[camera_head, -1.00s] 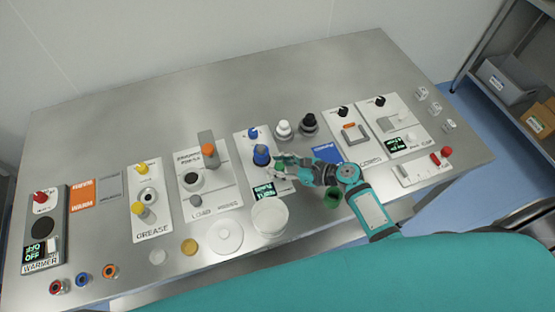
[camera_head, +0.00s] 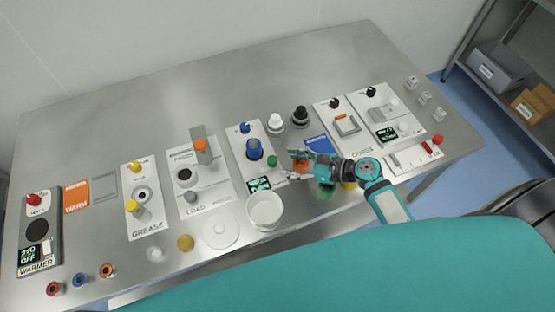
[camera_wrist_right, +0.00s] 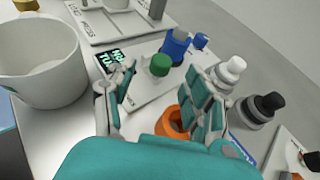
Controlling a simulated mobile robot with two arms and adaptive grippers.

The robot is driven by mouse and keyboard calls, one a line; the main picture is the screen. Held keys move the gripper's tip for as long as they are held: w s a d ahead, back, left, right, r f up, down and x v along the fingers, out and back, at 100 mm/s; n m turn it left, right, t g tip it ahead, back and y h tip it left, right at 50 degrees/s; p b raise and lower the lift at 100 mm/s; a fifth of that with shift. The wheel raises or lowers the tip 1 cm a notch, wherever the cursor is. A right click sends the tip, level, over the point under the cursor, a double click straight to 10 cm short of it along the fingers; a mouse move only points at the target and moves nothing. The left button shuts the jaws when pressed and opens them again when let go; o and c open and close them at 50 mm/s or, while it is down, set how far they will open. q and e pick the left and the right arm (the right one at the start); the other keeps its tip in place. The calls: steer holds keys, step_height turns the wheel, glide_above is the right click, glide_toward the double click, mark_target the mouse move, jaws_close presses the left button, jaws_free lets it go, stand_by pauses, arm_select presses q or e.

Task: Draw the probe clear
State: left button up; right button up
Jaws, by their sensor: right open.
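My right gripper (camera_head: 290,165) is open and empty, just right of a white panel (camera_head: 244,172) with a small green-lit display (camera_head: 259,184). The panel carries a blue cylindrical piece (camera_head: 254,149), a small blue knob (camera_head: 245,128) and a green knob (camera_head: 272,160). In the right wrist view the fingers (camera_wrist_right: 160,105) are spread, with an orange ring-shaped piece (camera_wrist_right: 175,122) below and between them. The blue piece (camera_wrist_right: 176,47) and green knob (camera_wrist_right: 160,66) stand beyond the fingertips, apart from them. I cannot tell which piece is the probe. My left gripper is out of view.
A white cup (camera_head: 265,209) stands in front of the panel. A white-topped peg (camera_head: 275,121) and a black-topped peg (camera_head: 300,115) stand behind the gripper. More panels flank both sides. The back of the steel table (camera_head: 200,95) is clear.

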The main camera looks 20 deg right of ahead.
steer(key=v, duration=0.5)
steer(key=shift+s+d+r, duration=0.15)
steer(key=shift+s+d, duration=0.05)
steer(key=shift+s, duration=0.1)
